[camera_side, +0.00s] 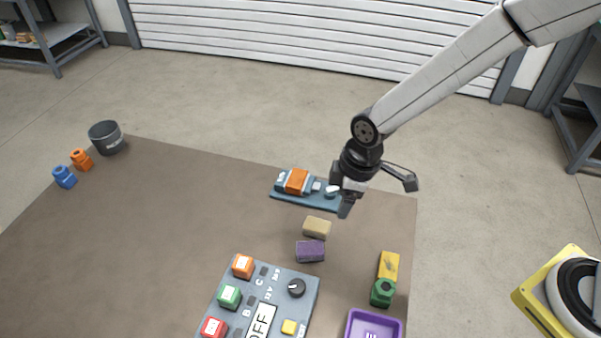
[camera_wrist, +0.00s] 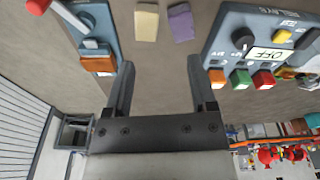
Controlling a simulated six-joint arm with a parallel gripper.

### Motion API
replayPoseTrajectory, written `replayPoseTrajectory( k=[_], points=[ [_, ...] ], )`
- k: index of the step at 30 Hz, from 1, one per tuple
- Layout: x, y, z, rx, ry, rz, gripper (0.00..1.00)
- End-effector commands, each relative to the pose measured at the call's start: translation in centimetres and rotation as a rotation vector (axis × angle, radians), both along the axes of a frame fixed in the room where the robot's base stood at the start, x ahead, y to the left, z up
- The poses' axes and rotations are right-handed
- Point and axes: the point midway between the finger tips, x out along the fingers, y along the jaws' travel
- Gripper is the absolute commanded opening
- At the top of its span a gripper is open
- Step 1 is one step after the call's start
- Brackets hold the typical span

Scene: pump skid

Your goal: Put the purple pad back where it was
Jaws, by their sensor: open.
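The purple pad (camera_side: 310,251) lies on the brown table mat, just below a tan pad (camera_side: 317,227) in the side view. In the wrist view the purple pad (camera_wrist: 182,23) is at the top centre, to the right of the tan pad (camera_wrist: 147,22), with a small gap between them. My gripper (camera_side: 343,205) hangs near the right end of the blue pump skid, above and behind the two pads. In the wrist view my gripper (camera_wrist: 160,82) is open, with nothing between its fingers. The underside of the pads is hidden.
The blue pump skid (camera_side: 290,195) with an orange block stands beside my gripper. A grey control panel (camera_side: 285,277) reads OFF. A yellow block (camera_side: 389,265), a green part (camera_side: 383,292) and a purple tray (camera_side: 373,319) are front right. The mat's left middle is clear.

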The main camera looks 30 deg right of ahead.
Motion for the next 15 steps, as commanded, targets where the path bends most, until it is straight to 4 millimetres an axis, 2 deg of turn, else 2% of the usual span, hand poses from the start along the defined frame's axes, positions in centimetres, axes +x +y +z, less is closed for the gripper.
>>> replayPoseTrajectory(
  k=[1, 5, 9, 15],
  points=[
    [-0.1, -1.7, 0.7, 0.002, -0.006, -0.068, 0.72],
    [-1.1, -6.3, 2.3, 0.007, -0.018, -0.271, 0.72],
    [-3.0, -11.2, 3.8, 0.017, -0.034, -0.501, 0.72],
    [-6.4, -16.3, 5.0, 0.033, -0.056, -0.786, 0.72]
  ],
)
